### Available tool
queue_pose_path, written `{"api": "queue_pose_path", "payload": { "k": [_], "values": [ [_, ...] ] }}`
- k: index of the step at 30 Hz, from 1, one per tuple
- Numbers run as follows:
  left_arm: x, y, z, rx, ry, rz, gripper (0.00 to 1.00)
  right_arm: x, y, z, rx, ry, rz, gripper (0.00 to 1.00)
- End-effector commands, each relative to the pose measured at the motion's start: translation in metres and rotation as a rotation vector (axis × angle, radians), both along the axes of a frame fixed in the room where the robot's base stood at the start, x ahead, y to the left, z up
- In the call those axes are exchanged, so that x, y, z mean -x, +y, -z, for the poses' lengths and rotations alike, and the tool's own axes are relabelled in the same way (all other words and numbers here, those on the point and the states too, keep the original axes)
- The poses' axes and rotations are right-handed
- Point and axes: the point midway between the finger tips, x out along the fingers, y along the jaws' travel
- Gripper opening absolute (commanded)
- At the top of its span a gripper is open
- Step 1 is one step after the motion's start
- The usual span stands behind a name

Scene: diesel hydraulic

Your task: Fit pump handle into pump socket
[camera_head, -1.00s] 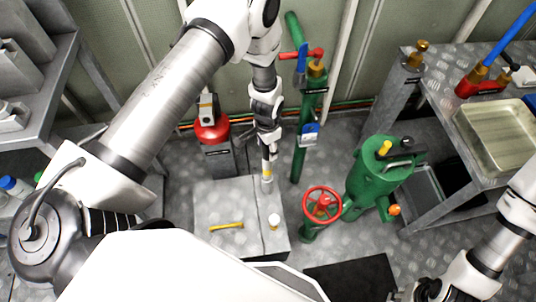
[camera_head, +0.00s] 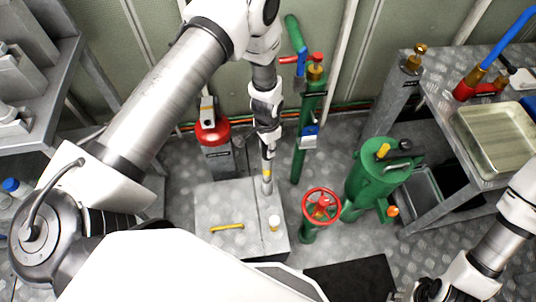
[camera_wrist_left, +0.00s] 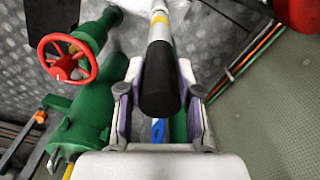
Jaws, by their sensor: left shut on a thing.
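The pump handle (camera_wrist_left: 159,75) is a grey rod with a black grip and a yellow band. My left gripper (camera_wrist_left: 158,112) is shut on the black grip end in the left wrist view. In the head view my left gripper (camera_head: 266,133) holds the handle (camera_head: 267,177) pointing down, its lower end by the far right part of a grey box (camera_head: 215,203). I cannot tell whether that end touches anything, nor which part is the pump socket. My right gripper (camera_head: 428,291) is at the bottom right, partly cut off, its jaws unclear.
A red handwheel valve (camera_head: 321,204) and a green tank (camera_head: 378,175) stand right of the box. A green pipe (camera_head: 305,135) rises behind. A red cylinder (camera_head: 212,132) stands behind the box. A metal bench (camera_head: 450,110) with a tray (camera_head: 490,140) is at the right.

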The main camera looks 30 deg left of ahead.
Motion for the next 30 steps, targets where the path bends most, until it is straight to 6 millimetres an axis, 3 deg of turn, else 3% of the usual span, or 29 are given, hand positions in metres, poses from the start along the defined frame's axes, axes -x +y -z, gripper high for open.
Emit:
{"api": "queue_pose_path", "payload": {
  "k": [30],
  "values": [
    [0.0,0.0,-0.039,0.0,-0.001,0.0,0.0,0.0,0.0,-0.03,0.0,0.0,0.0,0.4]
  ]
}}
